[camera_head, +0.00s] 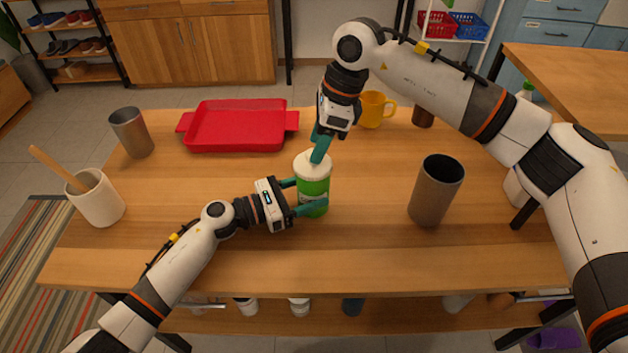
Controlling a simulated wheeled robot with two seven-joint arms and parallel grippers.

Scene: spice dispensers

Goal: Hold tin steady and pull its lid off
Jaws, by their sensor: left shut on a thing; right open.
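The green tin (314,185) stands upright near the middle of the wooden table. Its pale lid (306,166) sits on top of it. My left gripper (303,196) comes in from the left and is shut around the tin's body, low on its side. My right gripper (318,152) reaches down from above, with its fingers open at the lid. The fingers hide part of the lid, and I cannot tell whether they touch it.
A red tray (238,145) lies behind to the left. A yellow mug (373,110) stands behind to the right. A tall grey-brown cup (434,190) stands right of the tin. A metal cup (131,133) and a white crock (96,200) stand at the left. The table's front strip is clear.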

